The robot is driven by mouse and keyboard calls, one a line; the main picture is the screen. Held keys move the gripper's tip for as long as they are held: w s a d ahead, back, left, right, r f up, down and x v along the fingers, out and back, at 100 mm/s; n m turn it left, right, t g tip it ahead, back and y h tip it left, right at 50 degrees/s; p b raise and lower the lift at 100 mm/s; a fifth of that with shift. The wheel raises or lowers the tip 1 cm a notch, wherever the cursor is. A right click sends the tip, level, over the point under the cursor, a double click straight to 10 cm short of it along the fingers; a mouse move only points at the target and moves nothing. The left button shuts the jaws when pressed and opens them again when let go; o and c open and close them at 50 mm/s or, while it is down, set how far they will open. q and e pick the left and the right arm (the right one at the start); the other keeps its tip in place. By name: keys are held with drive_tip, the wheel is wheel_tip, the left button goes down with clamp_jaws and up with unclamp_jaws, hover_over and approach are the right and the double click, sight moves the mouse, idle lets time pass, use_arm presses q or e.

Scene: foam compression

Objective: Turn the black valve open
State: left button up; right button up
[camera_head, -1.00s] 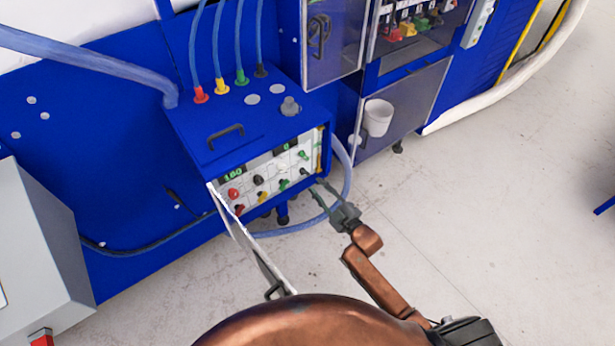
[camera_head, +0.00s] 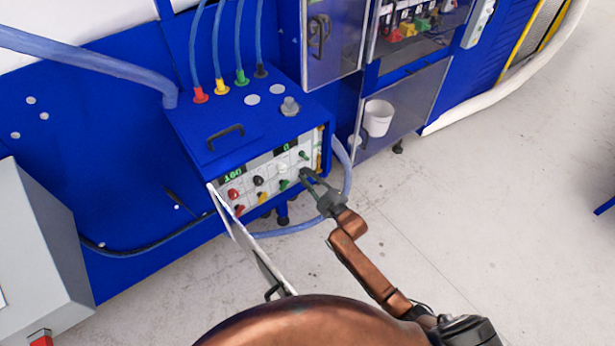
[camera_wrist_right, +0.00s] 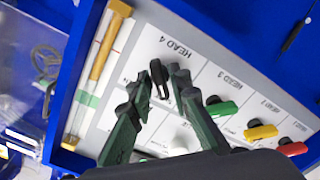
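The black valve (camera_wrist_right: 159,79) shows in the right wrist view as a small dark handle on the white panel under the label HEAD 4. My right gripper (camera_wrist_right: 157,82) is open, with one finger on each side of the handle. I cannot tell whether either finger touches it. In the head view my right gripper (camera_head: 309,178) is at the lower right of the control box's front panel, and its fingers hide the valve there. My left gripper is not in view.
The blue control box (camera_head: 240,140) has a green valve (camera_wrist_right: 222,108), a yellow valve (camera_wrist_right: 260,132) and a red valve (camera_wrist_right: 292,149) in a row beside the black one. An open white door (camera_head: 246,243) hangs at the panel's left. A blue hose (camera_head: 347,180) curves behind my gripper.

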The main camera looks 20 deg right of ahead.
clamp_jaws()
idle(0.3)
drive_tip(key=m+p, duration=0.1)
drive_tip(key=m, duration=0.2)
drive_tip(key=shift+m+p, duration=0.35)
drive_tip(key=shift+m, duration=0.05)
drive_tip(key=m+p, duration=0.1)
drive_tip(key=m, duration=0.3)
drive_tip(key=shift+m, duration=0.3)
drive_tip(key=m+p, duration=0.1)
drive_tip(key=m, duration=0.3)
drive_tip(key=shift+m, duration=0.3)
drive_tip(key=m, duration=0.4)
drive_tip(key=shift+m, duration=0.4)
drive_tip(key=shift+f, duration=0.1)
